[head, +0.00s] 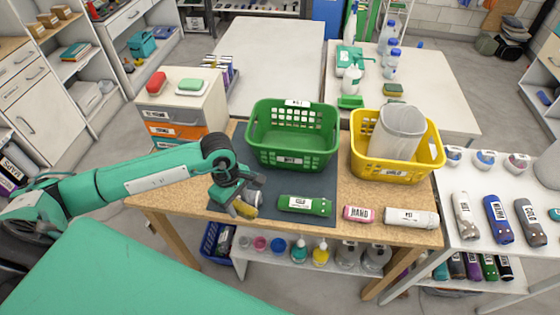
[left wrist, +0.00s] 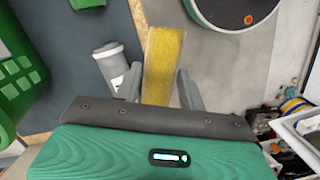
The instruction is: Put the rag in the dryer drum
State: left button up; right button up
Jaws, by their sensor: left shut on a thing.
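My left gripper (head: 240,203) is shut on a yellow cloth-like strip, which I take to be the rag (head: 244,210). It is over the left part of the dark mat on the wooden table. In the left wrist view the yellow rag (left wrist: 160,62) stands out between the two fingers of the left gripper (left wrist: 160,92), and its far end passes the table edge. Whether it touches the table I cannot tell. A grey roll with a pale end (left wrist: 112,66) lies close beside it. I cannot make out a dryer drum in either view. My right gripper is not in view.
A green basket (head: 262,156) and a yellow basket (head: 380,171) holding a grey bin (head: 397,133) stand at the table's back. Labelled green (head: 318,205), pink (head: 357,214) and white (head: 412,218) rolls lie along the front. A drawer unit (head: 178,116) stands behind left.

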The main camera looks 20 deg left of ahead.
pick_arm(q)
jog(key=a+n, duration=0.1)
jog(key=s+a+n+p, duration=0.1)
jog(key=a+n, duration=0.1)
jog(key=shift+s+a+f+n+t, duration=0.2)
jog(key=shift+s+n+t, duration=0.1)
jog(key=shift+n, duration=0.1)
jog(key=shift+a+f+n+p, duration=0.1)
jog(key=shift+a+n+p, duration=0.2)
jog(key=shift+a+n, duration=0.1)
jog(key=w+a+b, duration=0.1)
jog(key=w, duration=0.4)
jog(key=w+a+f+b, duration=0.1)
jog(key=w, duration=0.5)
jog(key=w+a+b, duration=0.2)
jog(key=w, duration=0.4)
jog(key=shift+w+f, duration=0.25)
jog(key=shift+f, duration=0.05)
jog(key=shift+a+f, duration=0.1)
jog(key=shift+f, duration=0.4)
notch_tip(320, 180, down, 4)
jog(key=shift+f+b, duration=0.2)
jog(key=shift+b, duration=1.05)
jog(key=shift+f, duration=0.15)
